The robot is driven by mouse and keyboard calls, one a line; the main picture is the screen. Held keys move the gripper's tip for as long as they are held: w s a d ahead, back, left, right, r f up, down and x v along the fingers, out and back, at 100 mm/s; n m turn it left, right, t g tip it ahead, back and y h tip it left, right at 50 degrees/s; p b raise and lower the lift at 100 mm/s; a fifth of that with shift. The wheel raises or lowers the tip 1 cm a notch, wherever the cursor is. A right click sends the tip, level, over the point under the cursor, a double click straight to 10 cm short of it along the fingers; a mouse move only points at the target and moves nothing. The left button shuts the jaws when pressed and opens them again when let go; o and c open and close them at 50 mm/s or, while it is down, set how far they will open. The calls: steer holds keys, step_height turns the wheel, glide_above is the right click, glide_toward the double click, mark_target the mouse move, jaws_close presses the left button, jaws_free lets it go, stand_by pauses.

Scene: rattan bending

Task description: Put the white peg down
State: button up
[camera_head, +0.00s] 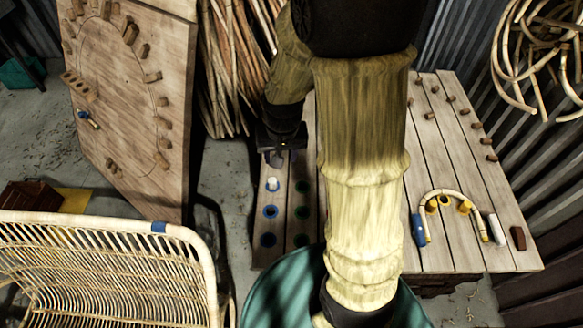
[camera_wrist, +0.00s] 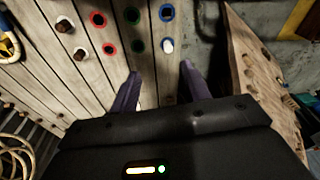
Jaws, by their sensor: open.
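The white peg (camera_head: 272,184) stands in a blue-ringed hole at the left end of the plank table (camera_head: 440,262). It also shows in the wrist view (camera_wrist: 168,46), beyond the fingertips, with a blue rim around its base. My gripper (camera_head: 280,153) is above the table's left end, just behind the peg in the head view. In the wrist view my gripper (camera_wrist: 160,74) has its two dark fingers spread apart with nothing between them. The peg is clear of both fingers. How deep it sits in the hole cannot be told.
Empty blue-ringed (camera_head: 270,211) and green-ringed (camera_head: 302,212) holes lie near the peg. A bent cane piece (camera_head: 441,193) sits around yellow pegs at the table's right. A tilted pegboard (camera_head: 125,95) and a rattan chair (camera_head: 110,265) stand left. My arm hides the table's middle.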

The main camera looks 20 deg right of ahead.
steer(key=s+r+n, duration=0.2)
steer(key=s+r, duration=0.1)
steer(key=s, duration=0.5)
steer(key=shift+r+n+t, duration=0.3)
steer(key=shift+t, duration=0.1)
steer(key=shift+w, duration=0.1)
